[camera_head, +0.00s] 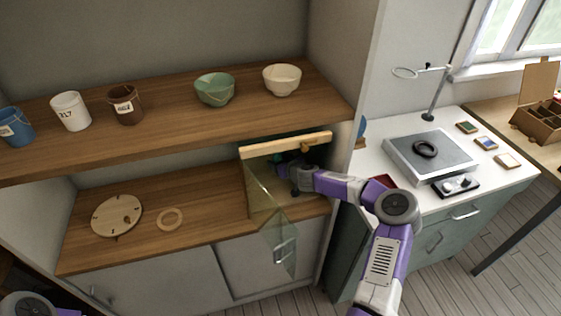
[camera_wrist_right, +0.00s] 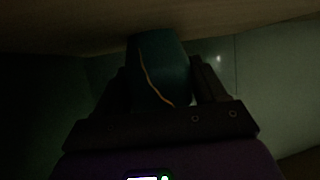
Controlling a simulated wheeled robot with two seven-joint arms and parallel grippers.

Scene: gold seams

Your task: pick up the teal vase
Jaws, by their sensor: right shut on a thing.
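The teal vase (camera_wrist_right: 158,62) shows dark in the right wrist view, with a gold seam line running down it. My right gripper (camera_wrist_right: 162,82) has one finger on each side of it and is shut on it. In the head view my right gripper (camera_head: 290,171) reaches into a small glass-doored cabinet (camera_head: 290,145) on the lower shelf. Only a small teal patch of the vase shows there, in shadow; its base is hidden. My left gripper is out of the picture; only part of my left arm shows at the bottom left corner.
The cabinet's glass door (camera_head: 272,215) stands open at its left, close to my right arm. The upper shelf (camera_head: 165,115) with cups and bowls hangs above. A white worktop (camera_head: 400,200) is right.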

